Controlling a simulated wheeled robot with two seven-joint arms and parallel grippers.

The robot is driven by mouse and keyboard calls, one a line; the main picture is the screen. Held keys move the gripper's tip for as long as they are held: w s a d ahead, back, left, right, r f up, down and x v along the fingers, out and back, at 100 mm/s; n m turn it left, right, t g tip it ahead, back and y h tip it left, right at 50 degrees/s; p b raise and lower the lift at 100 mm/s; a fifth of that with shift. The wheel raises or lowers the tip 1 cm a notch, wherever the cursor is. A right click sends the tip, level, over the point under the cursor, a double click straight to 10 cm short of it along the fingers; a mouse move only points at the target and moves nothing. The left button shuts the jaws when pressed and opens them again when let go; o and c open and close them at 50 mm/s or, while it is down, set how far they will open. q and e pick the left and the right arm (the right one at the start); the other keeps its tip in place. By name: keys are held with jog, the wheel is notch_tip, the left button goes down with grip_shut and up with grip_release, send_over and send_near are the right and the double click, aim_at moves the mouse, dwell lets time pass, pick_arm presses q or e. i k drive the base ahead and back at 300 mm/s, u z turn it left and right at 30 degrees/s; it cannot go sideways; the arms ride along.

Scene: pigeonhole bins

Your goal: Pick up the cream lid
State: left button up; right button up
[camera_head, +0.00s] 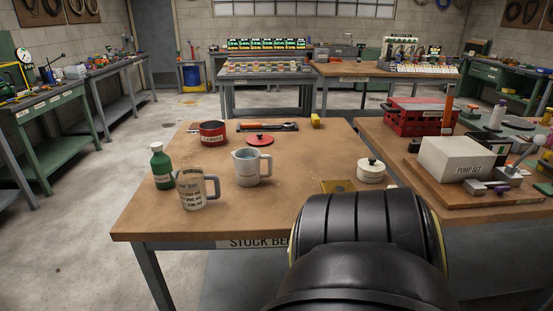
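The cream lid (371,164) with a dark knob is at the right side of the wooden bench in the head view. It tops a short, round cream body (370,176), which looks like a small pot. A large black link of my arm fills the bottom right of the view, in front of and left of the cream lid. Neither of my grippers shows, so their place relative to the lid is hidden.
The stock bench (140,215) also holds a red pot (212,133), a red lid (259,140), a grey jug (248,167), a measuring jug (194,188) and a green bottle (161,167). A pump set box (460,158) and red crate (412,117) stand right.

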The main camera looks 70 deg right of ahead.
aim_at(372, 165)
jog(key=u, duration=0.75)
jog(key=k, duration=2.05)
jog(key=z, duration=1.45)
